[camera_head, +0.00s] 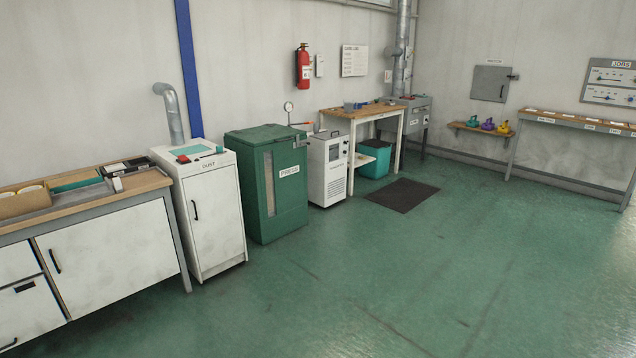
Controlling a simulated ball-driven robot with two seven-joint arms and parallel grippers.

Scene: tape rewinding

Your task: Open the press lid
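The press appears to be the green cabinet (248,195) standing against the back wall, left of the middle. A white label (289,171) on its right-hand face seems to start with "PRESS", but the print is small. Its green lid (262,134) lies flat on top and looks closed. A small grey fitting (300,142) sits at the lid's right edge; I cannot tell whether it is a handle or a latch. Neither of my grippers is in view.
A white cabinet (215,215) stands close on the press's left, and a white unit (327,170) close on its right. A workbench (110,245) is at far left. A dark mat (403,195) lies farther right. The green floor (400,270) in front is clear.

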